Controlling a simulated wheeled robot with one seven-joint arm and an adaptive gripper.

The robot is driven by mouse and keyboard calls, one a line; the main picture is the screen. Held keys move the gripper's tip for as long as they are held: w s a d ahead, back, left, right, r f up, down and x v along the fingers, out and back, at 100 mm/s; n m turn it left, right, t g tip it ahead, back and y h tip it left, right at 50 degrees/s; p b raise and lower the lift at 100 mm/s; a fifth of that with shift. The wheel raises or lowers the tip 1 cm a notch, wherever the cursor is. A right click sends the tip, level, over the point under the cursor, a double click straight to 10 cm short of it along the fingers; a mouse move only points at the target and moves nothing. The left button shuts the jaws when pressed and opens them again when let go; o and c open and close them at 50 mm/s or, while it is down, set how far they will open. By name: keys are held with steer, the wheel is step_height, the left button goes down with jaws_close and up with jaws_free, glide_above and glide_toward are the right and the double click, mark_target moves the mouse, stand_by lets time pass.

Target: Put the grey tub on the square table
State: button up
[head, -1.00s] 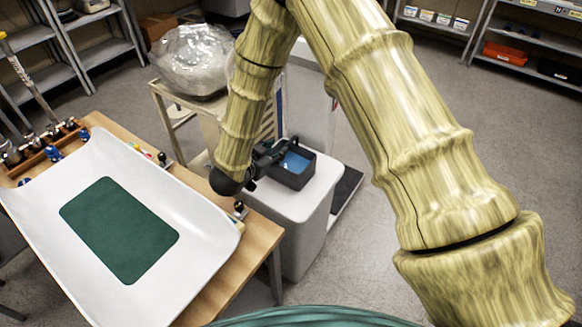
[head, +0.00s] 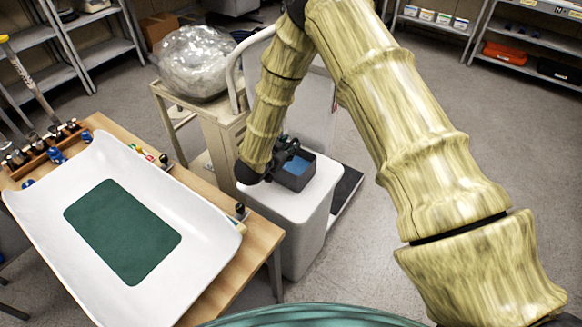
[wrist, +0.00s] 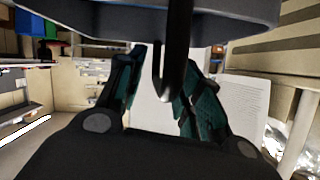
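The grey tub (head: 294,178) is a small dark box with a blue inside. It stands upright on a white bin-like stand (head: 318,190) in the head view. My gripper (head: 287,152) is at the tub's far left side, close against its rim. In the wrist view my gripper's two fingers (wrist: 163,82) are spread, with a dark upright bar between them and a light gap at the left finger. A dark grey body across the top of that view may be the tub. A wooden table (head: 262,243) stands at the left; I cannot tell whether it is the square one.
A white curved tray (head: 50,215) with a green panel covers much of the wooden table. Small bottles and knobs line its back edge. A trolley (head: 222,122) with a foil-like bundle (head: 195,62) stands behind. Open floor (head: 420,260) lies right of the stand.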

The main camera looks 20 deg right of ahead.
jaws_close()
steer(key=shift+w+r, duration=0.1)
steer(key=shift+r, duration=0.1)
stand_by(0.3)
